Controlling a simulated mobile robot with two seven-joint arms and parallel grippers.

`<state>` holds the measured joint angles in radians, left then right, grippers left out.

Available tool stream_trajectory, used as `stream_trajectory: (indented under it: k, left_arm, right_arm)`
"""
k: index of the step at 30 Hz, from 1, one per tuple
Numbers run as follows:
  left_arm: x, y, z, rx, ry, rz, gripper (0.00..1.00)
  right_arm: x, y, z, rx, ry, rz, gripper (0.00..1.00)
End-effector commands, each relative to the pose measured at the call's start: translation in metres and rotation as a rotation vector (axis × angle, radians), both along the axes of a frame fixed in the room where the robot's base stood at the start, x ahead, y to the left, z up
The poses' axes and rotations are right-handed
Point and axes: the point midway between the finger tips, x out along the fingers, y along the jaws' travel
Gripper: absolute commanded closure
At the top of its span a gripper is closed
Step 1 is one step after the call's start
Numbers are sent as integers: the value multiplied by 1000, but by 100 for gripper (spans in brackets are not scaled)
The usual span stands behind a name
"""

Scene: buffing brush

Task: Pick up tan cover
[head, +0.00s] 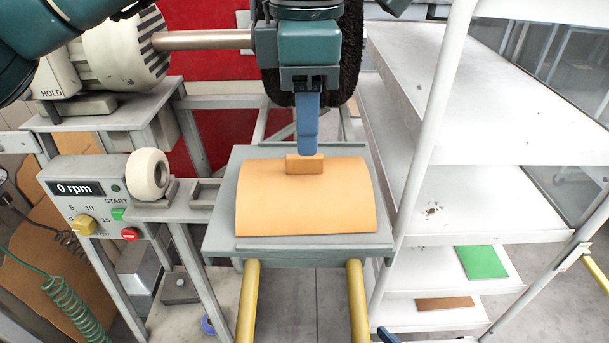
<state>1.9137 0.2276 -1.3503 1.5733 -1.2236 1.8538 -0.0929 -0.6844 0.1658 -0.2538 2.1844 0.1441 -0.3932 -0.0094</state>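The tan cover (305,205) is a curved sheet with a small tan block grip (304,167) near its far edge. It lies on a grey tray-like stand (222,225) in the middle of the head view. My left gripper (307,150) points down from above, its blue fingers at the block grip. The fingers overlap in this view, so I cannot tell whether they are open or shut, or touching the grip.
A dark round brush (351,60) stands behind the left gripper, on a shaft (205,40) from the machine. A control panel (95,195) reading 0 rpm is at left. White shelves (480,200) at right hold a green sheet (482,262) and a brown piece (445,303).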

Motion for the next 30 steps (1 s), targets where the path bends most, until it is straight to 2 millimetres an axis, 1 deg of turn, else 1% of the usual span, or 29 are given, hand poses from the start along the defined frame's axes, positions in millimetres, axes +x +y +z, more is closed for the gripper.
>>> stream_trajectory:
  k: [1,3,7,10,16,27,29,30]
  left_arm:
    - [-1,2,-9,2,3,0,65]
    - [-2,3,-20,2,4,-1,65]
    - [-2,2,-35,0,2,0,65]
    - [-2,2,-40,0,2,0,65]
    - [-2,2,-40,0,1,0,65]
    - [-2,2,-39,0,1,0,96]
    - [-2,2,-39,-1,1,0,100]
    - [-2,2,-39,0,1,0,100]
  right_arm:
    - [0,0,0,0,0,0,64]
    - [0,0,1,-1,0,0,64]
    - [0,0,1,-1,-1,-1,64]
    - [0,0,1,-1,-1,-1,64]
    - [0,0,1,-2,-2,0,64]
    - [0,0,0,-2,-1,0,64]
    - [0,0,0,-2,-1,0,64]
    - [0,0,0,-1,0,0,64]
